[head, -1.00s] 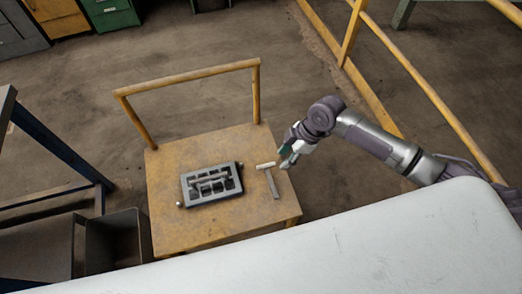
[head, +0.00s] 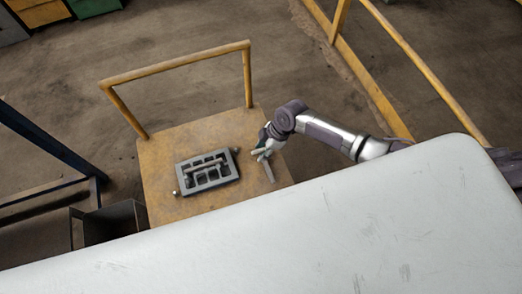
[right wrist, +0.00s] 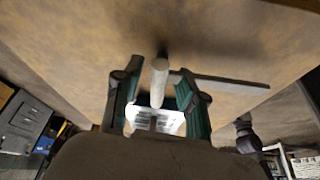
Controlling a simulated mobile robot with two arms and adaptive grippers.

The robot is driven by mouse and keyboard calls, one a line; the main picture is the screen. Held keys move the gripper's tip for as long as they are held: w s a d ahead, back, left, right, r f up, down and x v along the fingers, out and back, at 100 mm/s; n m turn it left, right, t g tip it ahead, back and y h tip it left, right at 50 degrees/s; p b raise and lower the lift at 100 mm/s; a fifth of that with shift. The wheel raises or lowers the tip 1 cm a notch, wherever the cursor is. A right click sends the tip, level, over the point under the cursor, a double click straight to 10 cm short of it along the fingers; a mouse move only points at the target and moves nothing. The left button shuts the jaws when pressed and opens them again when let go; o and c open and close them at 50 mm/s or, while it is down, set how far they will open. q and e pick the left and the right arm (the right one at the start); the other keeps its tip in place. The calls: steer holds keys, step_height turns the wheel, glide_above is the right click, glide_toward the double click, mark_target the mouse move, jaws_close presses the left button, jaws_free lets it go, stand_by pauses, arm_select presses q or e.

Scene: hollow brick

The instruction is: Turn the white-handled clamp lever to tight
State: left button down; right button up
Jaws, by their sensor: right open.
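The clamp lever lies over the right side of the cart top. Its white handle (head: 260,152) is a pale rod, and its grey flat bar (head: 268,172) runs toward the near edge. My right gripper (head: 263,146) is at the handle. In the right wrist view the white handle (right wrist: 159,80) stands between the two parted fingers of my right gripper (right wrist: 157,72), with gaps on both sides. The grey bar (right wrist: 228,84) extends to the right behind the right finger. The grey hollow brick mould (head: 207,173) lies left of the lever. My left gripper is out of view.
The wooden cart top (head: 160,150) carries the mould and lever, with a yellow push rail (head: 180,62) at its far side. A yellow railing (head: 375,92) stands beyond my right arm. A dark bin (head: 112,222) stands left. A broad white surface (head: 330,225) fills the foreground.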

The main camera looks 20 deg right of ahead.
steer(key=shift+a+f, duration=0.15)
steer(key=shift+f, duration=0.2)
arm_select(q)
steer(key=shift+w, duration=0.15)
arm_select(e)
steer(key=shift+f, duration=0.15)
jaws_close()
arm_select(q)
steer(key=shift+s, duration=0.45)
